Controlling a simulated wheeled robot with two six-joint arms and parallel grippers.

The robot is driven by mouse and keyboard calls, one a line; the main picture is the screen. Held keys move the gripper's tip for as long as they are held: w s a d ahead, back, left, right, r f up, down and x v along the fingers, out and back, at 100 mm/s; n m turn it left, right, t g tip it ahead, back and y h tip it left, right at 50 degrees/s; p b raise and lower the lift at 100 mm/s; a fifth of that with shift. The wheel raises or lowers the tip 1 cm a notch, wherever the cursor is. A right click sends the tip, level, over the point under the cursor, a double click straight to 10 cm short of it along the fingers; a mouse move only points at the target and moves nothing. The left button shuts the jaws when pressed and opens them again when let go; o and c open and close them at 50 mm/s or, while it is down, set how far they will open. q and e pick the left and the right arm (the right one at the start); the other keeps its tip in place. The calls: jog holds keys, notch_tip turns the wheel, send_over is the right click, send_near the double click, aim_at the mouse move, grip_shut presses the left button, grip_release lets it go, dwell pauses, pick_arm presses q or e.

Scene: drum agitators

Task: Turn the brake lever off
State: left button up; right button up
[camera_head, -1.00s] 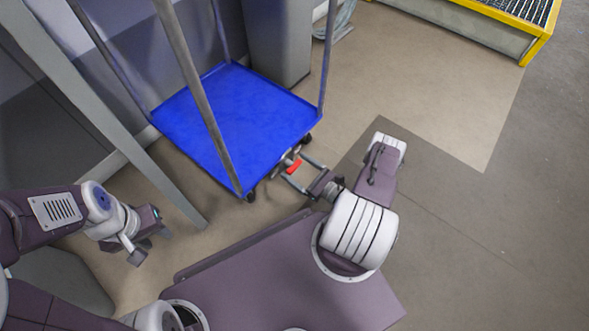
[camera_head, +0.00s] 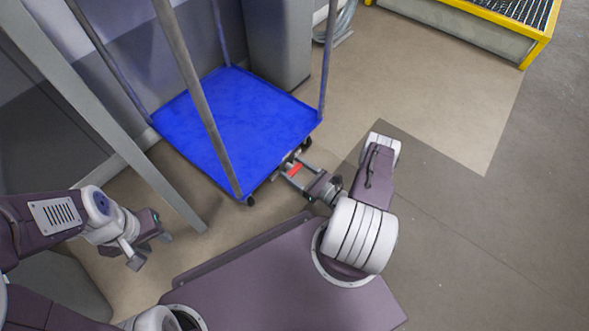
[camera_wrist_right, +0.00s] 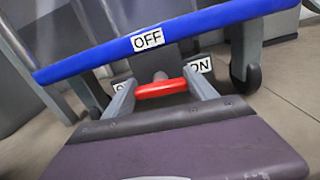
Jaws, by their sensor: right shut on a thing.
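The red brake lever (camera_head: 294,170) sits low under the near right edge of the blue cart (camera_head: 235,115). It also shows in the right wrist view (camera_wrist_right: 160,89), lying across between the two grey fingers. My right gripper (camera_head: 295,176) is shut on the lever, one finger at each end of it. A white OFF label (camera_wrist_right: 149,39) is on the cart's blue edge above the lever. An ON label (camera_wrist_right: 199,66) is behind the right finger, and another label is mostly hidden behind the left finger. My left gripper (camera_head: 150,250) is open and empty, away from the cart.
Grey posts rise from the cart's corners, and its black wheels (camera_wrist_right: 245,75) stand on the floor. A grey slanted beam (camera_head: 110,115) stands left of the cart. A yellow-framed grate (camera_head: 500,20) is at the far right. The floor right of my right arm is clear.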

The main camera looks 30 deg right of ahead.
jog(key=m, duration=0.8)
jog(key=shift+d+m, duration=0.1)
jog(key=shift+m, duration=0.2)
jog(key=m, duration=0.4)
jog(key=shift+f, duration=0.1)
jog(key=shift+f+m, duration=0.1)
jog(key=shift+m, duration=2.1)
jog(key=o, duration=1.4)
jog(key=shift+c, duration=0.2)
jog(key=shift+d, duration=0.1)
